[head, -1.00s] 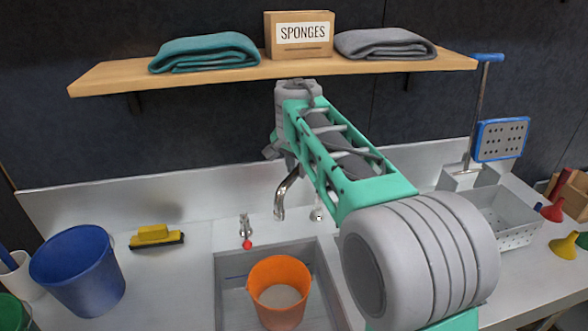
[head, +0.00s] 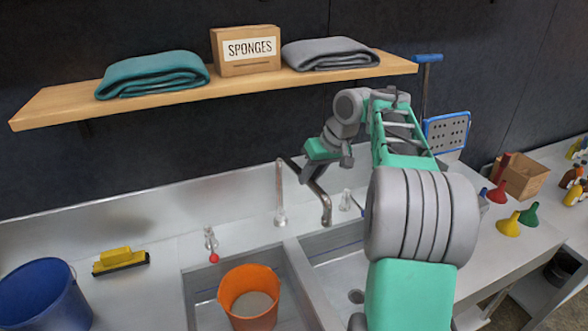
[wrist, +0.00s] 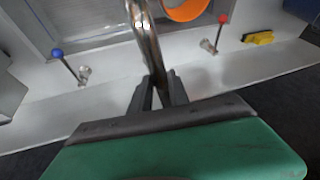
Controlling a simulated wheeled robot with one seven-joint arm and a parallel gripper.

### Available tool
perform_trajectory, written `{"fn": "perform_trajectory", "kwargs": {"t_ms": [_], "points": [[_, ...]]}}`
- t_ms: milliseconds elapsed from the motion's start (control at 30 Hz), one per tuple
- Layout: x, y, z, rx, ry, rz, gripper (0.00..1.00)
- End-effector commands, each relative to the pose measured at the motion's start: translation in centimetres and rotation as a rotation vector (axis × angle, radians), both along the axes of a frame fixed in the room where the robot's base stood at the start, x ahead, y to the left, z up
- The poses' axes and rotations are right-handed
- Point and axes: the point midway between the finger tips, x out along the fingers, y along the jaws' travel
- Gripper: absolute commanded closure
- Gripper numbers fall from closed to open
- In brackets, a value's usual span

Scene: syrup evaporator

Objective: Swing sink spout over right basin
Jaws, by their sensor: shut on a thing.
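The curved metal sink spout (head: 324,204) leans right from its upright post (head: 280,195). Its downturned outlet appears over the back left of the right basin (head: 360,272). My gripper (head: 318,172) is at the spout's upper part. In the wrist view my gripper (wrist: 157,88) has its fingers shut around the spout (wrist: 143,35), with the basin (wrist: 92,20) beyond. The left basin (head: 200,286) holds an orange bucket (head: 238,288). My arm hides part of the right basin.
A red-knobbed tap (head: 211,240) stands left of the spout, and a blue-knobbed one (wrist: 70,66) shows on the other side. A shelf (head: 60,104) hangs above. A blue bucket (head: 45,298) and yellow brush (head: 118,260) are left; funnels (head: 509,225) are right.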

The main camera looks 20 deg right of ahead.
Motion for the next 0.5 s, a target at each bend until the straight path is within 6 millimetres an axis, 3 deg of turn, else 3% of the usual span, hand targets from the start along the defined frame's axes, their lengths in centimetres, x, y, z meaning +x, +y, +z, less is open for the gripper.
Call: {"fn": "perform_trajectory", "kwargs": {"t_ms": [200, 500], "points": [[0.3, -2.2, 0.0, -0.001, -0.001, 0.113, 1.0], [0.5, -3.4, -0.1, -0.001, -0.002, 0.191, 1.0]]}}
